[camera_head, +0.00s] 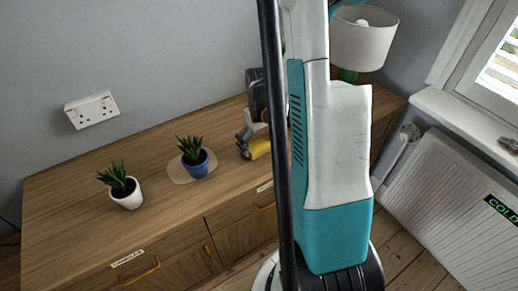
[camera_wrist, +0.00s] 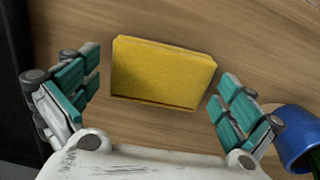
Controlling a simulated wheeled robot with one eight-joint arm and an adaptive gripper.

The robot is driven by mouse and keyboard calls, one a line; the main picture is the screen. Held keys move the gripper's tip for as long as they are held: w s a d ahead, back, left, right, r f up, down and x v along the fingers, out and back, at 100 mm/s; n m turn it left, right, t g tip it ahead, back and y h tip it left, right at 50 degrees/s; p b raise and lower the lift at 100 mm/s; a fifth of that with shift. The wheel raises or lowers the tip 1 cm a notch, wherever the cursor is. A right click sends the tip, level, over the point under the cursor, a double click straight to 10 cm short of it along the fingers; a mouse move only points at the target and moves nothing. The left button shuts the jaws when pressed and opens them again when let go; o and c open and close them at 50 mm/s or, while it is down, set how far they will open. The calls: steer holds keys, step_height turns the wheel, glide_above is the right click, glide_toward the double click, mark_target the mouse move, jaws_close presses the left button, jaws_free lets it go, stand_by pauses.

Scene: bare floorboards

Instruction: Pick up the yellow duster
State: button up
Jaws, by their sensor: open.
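The yellow duster (camera_wrist: 162,75) lies on the wooden cabinet top, a folded yellow block in the wrist view. My gripper (camera_wrist: 160,90) is open over it, with one teal-padded finger on each side and a gap between each finger and the duster. In the head view the duster (camera_head: 258,148) shows just below my gripper (camera_head: 250,143), near the cabinet's front edge. My own arm and column hide part of the cabinet to the right of it.
A blue pot with a plant (camera_head: 195,162) stands on a round mat (camera_head: 176,174) left of the duster; its pot (camera_wrist: 297,138) is near the right finger in the wrist view. A white pot (camera_head: 127,196) stands farther left. A lamp (camera_head: 362,40) is behind my arm.

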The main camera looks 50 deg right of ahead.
mark_target(260, 144)
steer(key=shift+r, duration=0.1)
steer(key=shift+c, duration=0.6)
steer(key=c, duration=0.7)
step_height(260, 144, up, 20)
steer(key=p, duration=0.7)
steer(key=shift+o, duration=0.3)
